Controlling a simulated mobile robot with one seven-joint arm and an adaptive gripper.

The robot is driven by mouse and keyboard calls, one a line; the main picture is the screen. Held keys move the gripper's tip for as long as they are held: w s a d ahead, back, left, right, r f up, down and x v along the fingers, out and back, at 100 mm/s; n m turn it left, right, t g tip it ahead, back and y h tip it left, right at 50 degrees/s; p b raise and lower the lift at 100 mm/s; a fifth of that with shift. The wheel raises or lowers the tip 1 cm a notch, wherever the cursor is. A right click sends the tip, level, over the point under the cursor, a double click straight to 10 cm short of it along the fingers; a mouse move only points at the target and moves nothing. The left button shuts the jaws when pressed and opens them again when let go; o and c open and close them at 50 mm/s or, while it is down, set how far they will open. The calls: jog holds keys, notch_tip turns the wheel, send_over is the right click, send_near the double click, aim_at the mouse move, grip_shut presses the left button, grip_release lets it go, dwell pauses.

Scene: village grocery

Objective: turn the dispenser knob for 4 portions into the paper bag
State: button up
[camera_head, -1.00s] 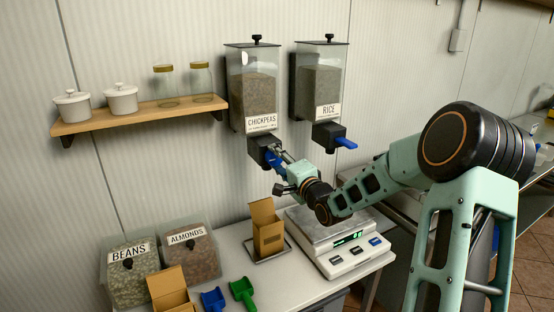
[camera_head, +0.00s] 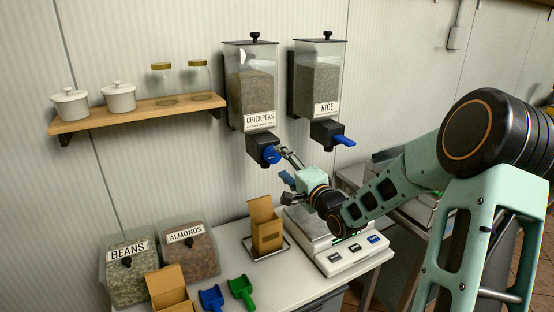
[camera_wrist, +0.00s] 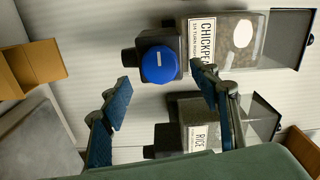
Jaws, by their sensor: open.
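The chickpeas dispenser (camera_head: 251,88) hangs on the wall with a blue knob (camera_head: 270,154) at its outlet. In the wrist view the blue knob (camera_wrist: 160,64) faces the camera, round with a short white mark, ahead of and between the spread fingers. My gripper (camera_head: 289,165) is open and empty, just right of the knob and apart from it; its fingers also show in the wrist view (camera_wrist: 160,98). The open brown paper bag (camera_head: 266,228) stands upright on a small tray below the outlet; part of it seems to show at the wrist view's left edge (camera_wrist: 32,66).
The rice dispenser (camera_head: 318,80) with its blue knob (camera_head: 345,140) hangs close on the right. A scale (camera_head: 345,255) stands right of the bag. Beans (camera_head: 130,272) and almonds (camera_head: 190,252) bins and two scoops are at left. A shelf (camera_head: 140,115) holds jars.

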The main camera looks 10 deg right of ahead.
aim_at(275, 158)
jog(key=v, duration=0.7)
dwell(0.6)
jog(key=w+a+n+b, duration=0.1)
jog(key=w+n, duration=0.2)
jog(key=n, duration=0.2)
jog(key=w+a+n+b, duration=0.1)
jog(key=w+n+b, duration=0.1)
jog(key=w+n, duration=0.2)
jog(key=w+a+n+b, duration=0.1)
jog(key=w+n, duration=0.3)
jog(key=n, duration=0.3)
jog(key=shift+w+a+f, duration=0.15)
jog(key=shift+a, duration=0.2)
jog(key=shift+c, duration=0.5)
jog(key=c, duration=1.1)
